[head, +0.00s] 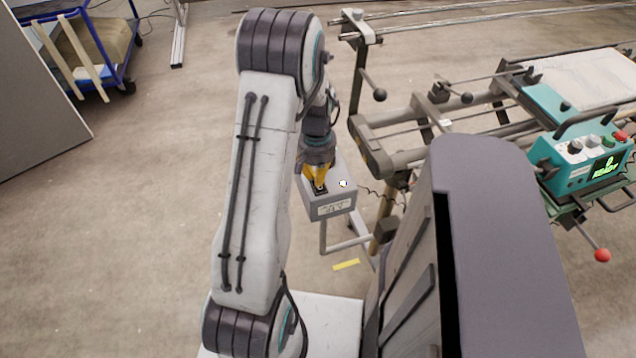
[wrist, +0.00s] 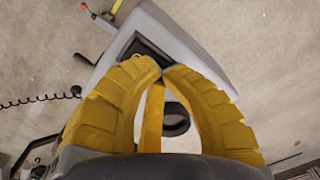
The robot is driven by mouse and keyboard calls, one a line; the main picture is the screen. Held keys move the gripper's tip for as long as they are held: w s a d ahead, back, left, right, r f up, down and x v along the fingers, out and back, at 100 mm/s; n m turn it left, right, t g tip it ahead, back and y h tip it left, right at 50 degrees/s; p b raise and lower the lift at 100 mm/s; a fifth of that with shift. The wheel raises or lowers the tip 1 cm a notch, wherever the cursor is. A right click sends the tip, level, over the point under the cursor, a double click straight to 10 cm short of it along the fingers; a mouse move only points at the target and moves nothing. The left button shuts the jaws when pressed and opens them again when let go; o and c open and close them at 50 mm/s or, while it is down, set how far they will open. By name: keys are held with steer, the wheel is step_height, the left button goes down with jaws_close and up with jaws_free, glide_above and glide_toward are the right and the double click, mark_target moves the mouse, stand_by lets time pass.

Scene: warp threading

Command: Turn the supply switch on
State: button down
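The grey supply box (head: 336,208) stands on a small stand below my arm, with a label on its front. A dark switch panel (head: 320,189) is set in its top; the switch's position cannot be made out. My gripper (head: 318,183) has yellow fingers and points down at this panel. In the wrist view the fingertips (wrist: 162,70) meet, with nothing seen held between them. They overlap the edge of the dark panel (wrist: 138,46) and hide part of it. Whether they touch the switch cannot be told. A small round light-coloured spot (head: 343,183) lies on the box top beside the gripper.
A loom frame with bars (head: 420,130) stands to the right. Its teal control unit (head: 590,160) has knobs and a green display reading "0 READY". A red-ended lever (head: 602,255) hangs below it. A blue trolley (head: 95,50) is at the far left. The floor at left is clear.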

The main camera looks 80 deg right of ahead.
steer(key=shift+f, duration=0.15)
steer(key=shift+r+p, duration=2.35)
steer(key=shift+r, duration=1.2)
